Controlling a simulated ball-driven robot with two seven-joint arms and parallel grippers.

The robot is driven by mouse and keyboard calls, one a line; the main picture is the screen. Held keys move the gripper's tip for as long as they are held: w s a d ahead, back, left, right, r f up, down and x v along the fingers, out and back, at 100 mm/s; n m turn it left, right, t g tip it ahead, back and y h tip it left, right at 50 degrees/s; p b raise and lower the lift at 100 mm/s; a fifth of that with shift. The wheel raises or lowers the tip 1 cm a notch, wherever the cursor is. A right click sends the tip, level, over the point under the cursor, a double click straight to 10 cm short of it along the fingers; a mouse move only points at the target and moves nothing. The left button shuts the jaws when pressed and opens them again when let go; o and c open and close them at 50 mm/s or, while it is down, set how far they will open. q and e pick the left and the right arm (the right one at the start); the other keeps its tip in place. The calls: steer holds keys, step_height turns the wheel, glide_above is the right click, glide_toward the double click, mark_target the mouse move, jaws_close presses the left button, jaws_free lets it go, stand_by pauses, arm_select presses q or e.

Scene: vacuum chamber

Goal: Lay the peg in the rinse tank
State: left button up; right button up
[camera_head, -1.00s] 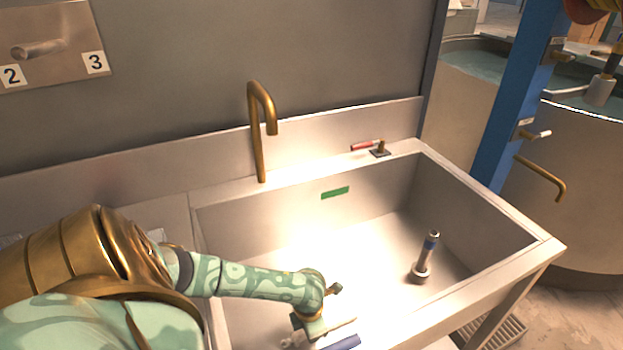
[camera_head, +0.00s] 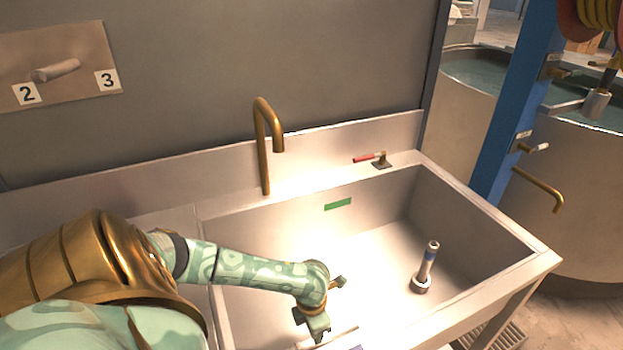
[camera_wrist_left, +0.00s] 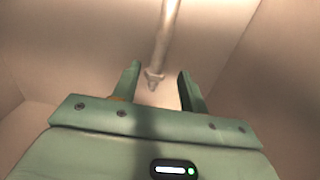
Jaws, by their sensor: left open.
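The rinse tank (camera_head: 478,200) is the deep steel sink in the middle of the head view. My left gripper (camera_head: 318,336) reaches down into its near left part; its fingers are largely hidden there. In the left wrist view the gripper (camera_wrist_left: 159,72) is open, its two green fingers apart. A pale slim rod with a knobbed tip, apparently the peg (camera_wrist_left: 167,35), runs from the top edge down to the gap between the fingertips. In the head view only a sliver shows beside the gripper, cut by the bottom edge. I cannot tell whether it touches the tank floor.
A brass spout (camera_head: 265,150) and a red-handled lever (camera_head: 370,158) are on the back ledge. A blue post (camera_head: 515,105) stands at right. The tank floor between gripper and pipe is clear.

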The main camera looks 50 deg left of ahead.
arm_select(q)
steer(key=shift+r+p, duration=0.6)
steer(key=shift+r, duration=1.8)
